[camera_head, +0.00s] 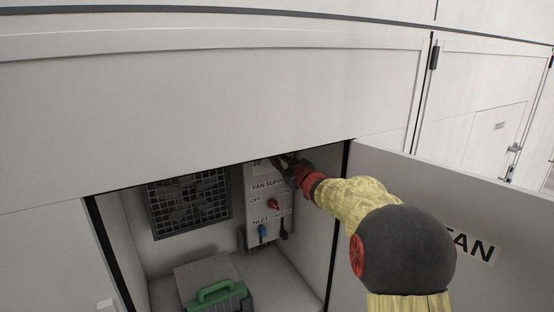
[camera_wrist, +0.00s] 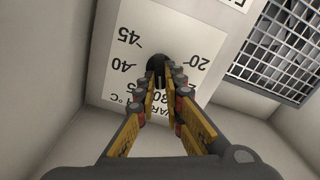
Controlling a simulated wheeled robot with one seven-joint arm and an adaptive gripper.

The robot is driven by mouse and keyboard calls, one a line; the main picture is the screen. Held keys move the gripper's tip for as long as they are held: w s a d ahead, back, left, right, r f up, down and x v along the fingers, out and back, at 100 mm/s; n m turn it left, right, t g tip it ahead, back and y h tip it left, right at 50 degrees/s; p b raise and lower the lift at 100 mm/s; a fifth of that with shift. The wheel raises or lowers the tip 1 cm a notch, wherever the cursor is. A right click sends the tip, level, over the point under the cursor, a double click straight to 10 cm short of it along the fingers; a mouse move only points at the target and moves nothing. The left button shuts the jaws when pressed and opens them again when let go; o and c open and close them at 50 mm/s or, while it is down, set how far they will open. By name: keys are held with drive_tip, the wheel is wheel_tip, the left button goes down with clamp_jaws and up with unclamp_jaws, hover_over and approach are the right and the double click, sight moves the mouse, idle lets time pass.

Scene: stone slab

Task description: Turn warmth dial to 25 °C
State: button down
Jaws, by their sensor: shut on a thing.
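The warmth dial (camera_wrist: 156,61) is a black knob on a white scale plate (camera_wrist: 150,20), seen upside down in the wrist view. The marks 45, 40 and 20 are readable; others are partly hidden by the fingers. My gripper (camera_wrist: 160,76) is shut on the dial, with a finger on each side of it. I cannot tell which mark the dial points to. In the head view my gripper (camera_head: 284,163) reaches the top of the white control panel (camera_head: 258,220) inside the open cabinet, and it hides the dial there.
Below on the panel are a red fan switch (camera_head: 274,204) and a blue inlet lever (camera_head: 263,231). A grille (camera_head: 190,203) is on the back wall. A green-handled case (camera_head: 216,293) stands on the cabinet floor. The open door (camera_head: 490,205) is at the right, beside my arm.

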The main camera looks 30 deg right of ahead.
drive_tip(key=shift+f+n+b, duration=0.1)
drive_tip(key=shift+n+b, duration=0.2)
drive_tip(key=shift+a+f+n+b, duration=0.15)
drive_tip(key=shift+n+b, duration=1.5)
drive_tip(key=shift+n, duration=0.4)
drive_tip(key=shift+a+f+n+b, duration=0.1)
drive_tip(key=shift+f+n+b, duration=0.05)
drive_tip(key=shift+n+b, duration=1.7)
drive_tip(key=shift+n, duration=0.3)
drive_tip(key=c, duration=1.9)
unclamp_jaws()
drive_tip(key=shift+r, duration=0.1)
drive_tip(key=s, duration=1.2)
drive_tip(key=shift+d, duration=0.2)
